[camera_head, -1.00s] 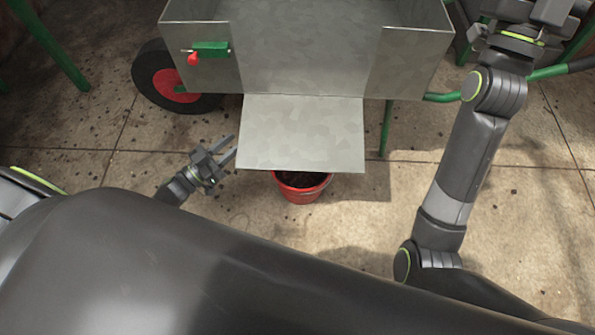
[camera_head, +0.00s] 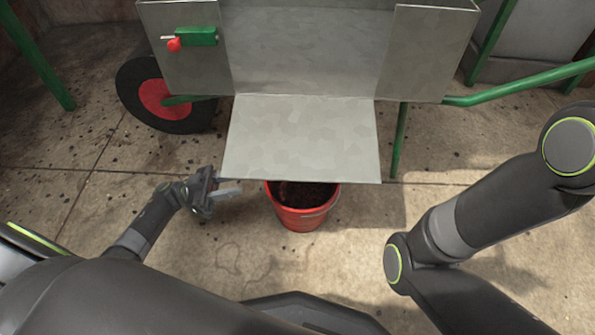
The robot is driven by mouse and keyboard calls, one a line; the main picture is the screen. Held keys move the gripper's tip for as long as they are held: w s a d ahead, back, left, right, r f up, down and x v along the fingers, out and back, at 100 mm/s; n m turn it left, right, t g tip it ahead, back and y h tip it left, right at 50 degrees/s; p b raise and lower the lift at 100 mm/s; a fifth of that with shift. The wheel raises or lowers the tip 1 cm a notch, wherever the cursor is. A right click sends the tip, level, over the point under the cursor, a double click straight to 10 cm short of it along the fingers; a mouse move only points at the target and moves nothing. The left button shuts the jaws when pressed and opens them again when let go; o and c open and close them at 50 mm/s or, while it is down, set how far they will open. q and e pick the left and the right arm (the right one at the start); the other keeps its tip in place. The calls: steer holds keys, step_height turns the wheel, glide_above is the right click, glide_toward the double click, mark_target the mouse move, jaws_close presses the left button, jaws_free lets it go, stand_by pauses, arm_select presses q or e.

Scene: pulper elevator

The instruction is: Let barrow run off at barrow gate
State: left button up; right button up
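The grey metal barrow (camera_head: 305,45) stands at the top middle, on a wheel with a red hub (camera_head: 160,98) and green legs. Its gate (camera_head: 302,137) is a flat metal flap folded down toward me, sloping out over a red bucket (camera_head: 302,215). The bucket holds dark stuff; its far part is hidden under the flap. A green latch (camera_head: 197,36) with a red knob (camera_head: 174,44) is on the barrow's left front panel. My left gripper (camera_head: 228,191) is just left of the bucket, below the flap's left corner; its fingers show edge-on. My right gripper is out of the picture.
A green handle (camera_head: 530,82) runs off to the right of the barrow. A grey block (camera_head: 535,40) is at the back right. The concrete floor has dark crumbs and is clear around the bucket.

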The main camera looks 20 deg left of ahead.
arm_select(q)
steer(key=b, duration=0.4)
glide_toward(297, 169)
steer(key=w+d, duration=0.1)
steer(key=d, duration=0.1)
steer(key=w+d, duration=0.3)
steer(key=d, duration=0.2)
steer(key=shift+w, duration=0.2)
steer(key=shift+w+d+r, duration=0.15)
steer(key=shift+d+r, duration=0.2)
steer(key=shift+d, duration=0.3)
steer(key=shift+c, duration=0.4)
jaws_close()
